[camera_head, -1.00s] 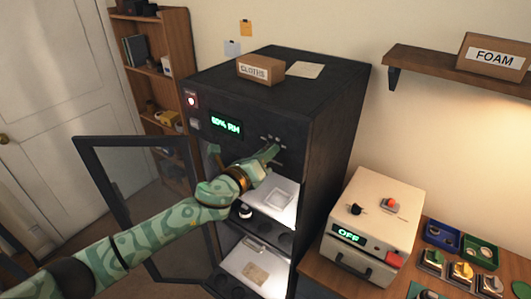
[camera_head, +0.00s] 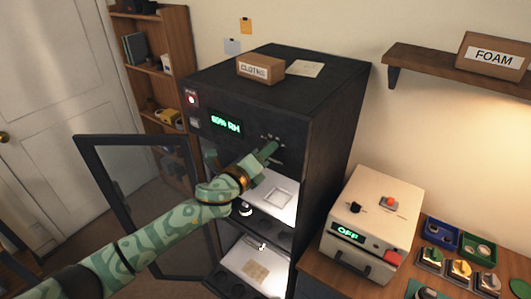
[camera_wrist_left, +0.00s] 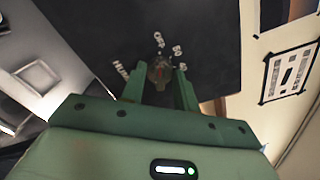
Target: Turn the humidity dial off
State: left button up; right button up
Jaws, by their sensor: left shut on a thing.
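The humidity dial (camera_wrist_left: 160,72) is a small round dark knob on the cabinet's black front panel, with small white labels around it in the left wrist view. My left gripper (camera_head: 270,150) reaches the upper right of that panel. In the left wrist view its two green fingers (camera_wrist_left: 160,85) stand on both sides of the dial, shut on it. In the head view the gripper hides the dial. The green display (camera_head: 225,124) on the panel seems to read 60% RH. My right gripper is not in view.
The cabinet's glass door (camera_head: 135,200) stands open at left, with lit shelves inside. A CLOTHS box (camera_head: 260,69) and a paper sheet (camera_head: 305,69) lie on top. A cream box (camera_head: 375,215) showing OFF stands on the bench at right.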

pick_arm(q)
jog(key=o, duration=1)
jog(key=shift+c, duration=0.2)
jog(key=b+v, duration=0.2)
jog(key=v, duration=1.4)
jog(key=shift+s+a, duration=0.15)
